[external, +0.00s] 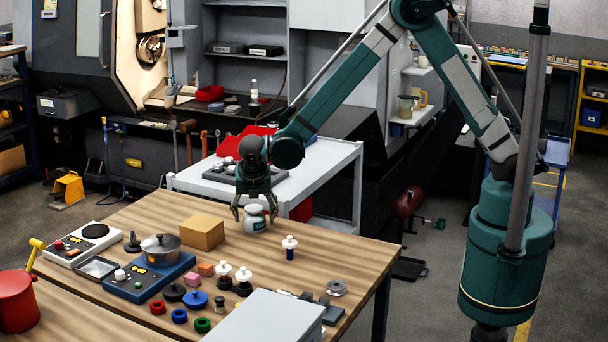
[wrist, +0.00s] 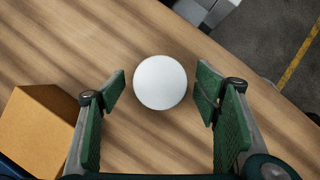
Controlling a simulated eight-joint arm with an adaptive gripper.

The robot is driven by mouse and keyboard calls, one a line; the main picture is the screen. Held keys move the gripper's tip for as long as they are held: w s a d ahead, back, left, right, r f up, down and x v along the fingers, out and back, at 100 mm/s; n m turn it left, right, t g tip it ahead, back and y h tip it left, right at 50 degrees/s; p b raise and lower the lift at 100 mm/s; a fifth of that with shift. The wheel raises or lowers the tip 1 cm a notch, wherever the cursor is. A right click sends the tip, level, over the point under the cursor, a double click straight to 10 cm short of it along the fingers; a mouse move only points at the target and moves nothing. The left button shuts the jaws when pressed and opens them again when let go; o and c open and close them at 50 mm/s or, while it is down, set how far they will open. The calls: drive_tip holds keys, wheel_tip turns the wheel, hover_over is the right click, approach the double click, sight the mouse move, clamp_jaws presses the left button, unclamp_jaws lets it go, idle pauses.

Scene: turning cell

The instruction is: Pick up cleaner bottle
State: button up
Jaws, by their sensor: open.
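A small white and grey bottle-like jar (external: 255,222) stands upright on the wooden table near its far edge. Its round white top (wrist: 160,82) shows from above in the wrist view. My gripper (external: 254,209) points down over it, open, with one finger on each side. In the wrist view the green finger pads are apart from the white top, with wood showing in both gaps. A slim dark blue bottle with a white cap (external: 290,249) stands to the right of the jar. I cannot read a label to tell which is the cleaner bottle.
A cardboard box (external: 203,232) stands close to the left of my gripper and shows in the wrist view (wrist: 38,130). A pot (external: 160,249) on a blue scale, white-topped bottles (external: 243,279) and coloured rings (external: 202,325) stand nearer. The table's far right edge is close.

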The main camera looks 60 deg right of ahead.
sight(254, 208)
drive_tip(key=shift+w+d+f, duration=0.1)
drive_tip(key=shift+d+f, duration=0.1)
drive_tip(key=shift+f, duration=0.35)
drive_tip(key=shift+c, duration=0.2)
drive_tip(key=c, duration=1.2)
drive_tip(key=shift+r, duration=0.2)
drive_tip(key=shift+r, duration=4.85)
